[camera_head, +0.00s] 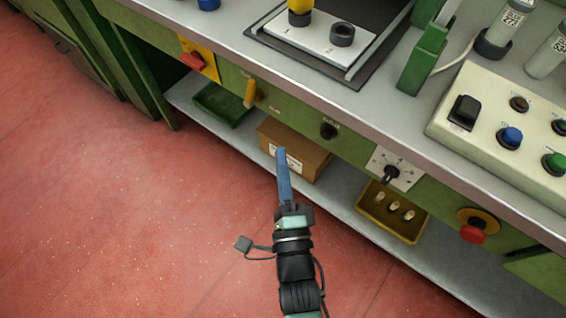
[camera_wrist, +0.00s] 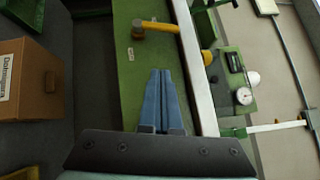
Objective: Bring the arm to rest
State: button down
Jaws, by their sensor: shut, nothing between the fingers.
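My gripper (camera_head: 281,152) is in front of the green workbench, over the lower shelf's front area in the head view. Its blue fingers are together with nothing between them. In the wrist view the fingers (camera_wrist: 160,75) lie side by side, pointing toward the green bench front. No cork stopper is clearly identifiable; a yellow tray (camera_head: 371,222) on the lower shelf holds several small pale pieces, apart from my gripper.
A cardboard box (camera_head: 305,160) sits on the lower shelf, close behind my fingers in the head view. The bench front carries a yellow handle (camera_head: 250,93), a black knob (camera_head: 328,131) and a red button (camera_head: 472,233). The red floor (camera_head: 130,220) at left is clear.

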jog(key=shift+s+d, duration=0.1)
jog(key=shift+s, duration=0.3)
